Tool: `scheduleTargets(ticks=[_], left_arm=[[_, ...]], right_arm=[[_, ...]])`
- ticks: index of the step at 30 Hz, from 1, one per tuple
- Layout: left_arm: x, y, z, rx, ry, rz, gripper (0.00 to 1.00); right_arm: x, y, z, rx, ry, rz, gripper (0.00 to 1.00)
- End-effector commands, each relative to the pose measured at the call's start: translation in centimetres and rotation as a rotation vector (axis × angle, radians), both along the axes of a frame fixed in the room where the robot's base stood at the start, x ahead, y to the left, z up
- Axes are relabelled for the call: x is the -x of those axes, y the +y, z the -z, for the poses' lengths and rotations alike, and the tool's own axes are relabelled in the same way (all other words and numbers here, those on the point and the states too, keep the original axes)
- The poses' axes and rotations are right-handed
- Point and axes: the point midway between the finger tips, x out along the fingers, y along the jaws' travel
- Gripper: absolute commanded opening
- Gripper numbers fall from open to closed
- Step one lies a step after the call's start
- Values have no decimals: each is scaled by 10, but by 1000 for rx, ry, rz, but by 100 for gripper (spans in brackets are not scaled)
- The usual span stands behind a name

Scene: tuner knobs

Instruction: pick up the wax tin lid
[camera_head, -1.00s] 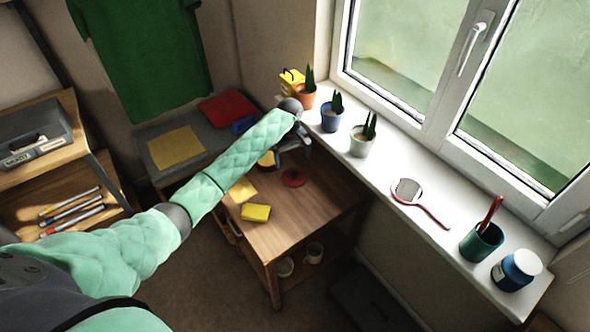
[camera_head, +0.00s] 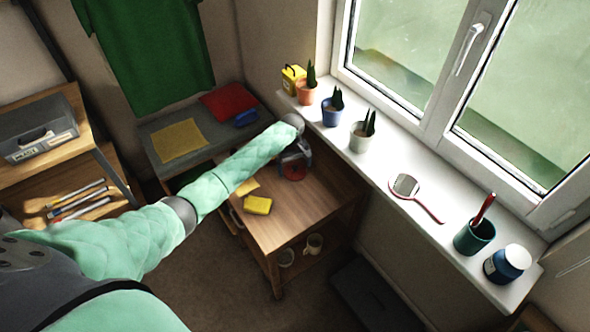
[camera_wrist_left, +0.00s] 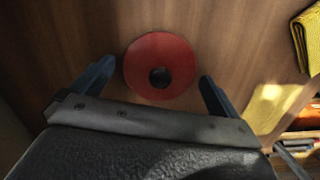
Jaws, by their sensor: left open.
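The wax tin lid is a round red disc with a dark knob in its middle. In the head view the lid (camera_head: 294,173) lies on the wooden table, partly hidden by my left gripper (camera_head: 293,160). In the left wrist view the lid (camera_wrist_left: 160,50) lies flat on the wood, between and just beyond the fingers. My left gripper (camera_wrist_left: 156,76) is open and empty, with one blue-grey finger on each side of the lid. I cannot tell its exact height above the lid. My right gripper is in neither view.
A yellow sponge (camera_head: 257,205) and a yellow cloth (camera_head: 247,187) lie on the table left of the lid. The white windowsill (camera_head: 375,170) on the right holds potted plants, a red hand mirror (camera_head: 406,186), a green cup (camera_head: 474,238) and a blue jar (camera_head: 506,264). The table's front is clear.

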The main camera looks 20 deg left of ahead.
Motion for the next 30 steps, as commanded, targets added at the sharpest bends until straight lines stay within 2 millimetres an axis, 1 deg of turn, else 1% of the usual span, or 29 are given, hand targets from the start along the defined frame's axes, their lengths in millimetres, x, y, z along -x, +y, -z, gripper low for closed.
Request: scheduleTargets(ticks=[7, 8, 9, 13, 14, 25, 28, 30], left_arm=[[0, 0, 2, 1, -1, 0, 100], [0, 0, 2, 1, -1, 0, 96], [0, 0, 2, 1, -1, 0, 88], [0, 0, 1, 1, -1, 0, 63], [0, 0, 1, 1, -1, 0, 61], [0, 0, 0, 0, -1, 0, 61], [-1, 0, -8, 2, -3, 1, 61], [-1, 0, -17, 1, -4, 1, 61]], right_arm=[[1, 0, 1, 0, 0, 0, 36], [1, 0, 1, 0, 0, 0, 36], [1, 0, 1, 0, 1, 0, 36], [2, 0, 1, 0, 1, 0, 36], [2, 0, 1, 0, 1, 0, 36], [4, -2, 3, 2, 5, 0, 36], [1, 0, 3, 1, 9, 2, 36], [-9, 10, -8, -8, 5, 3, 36]])
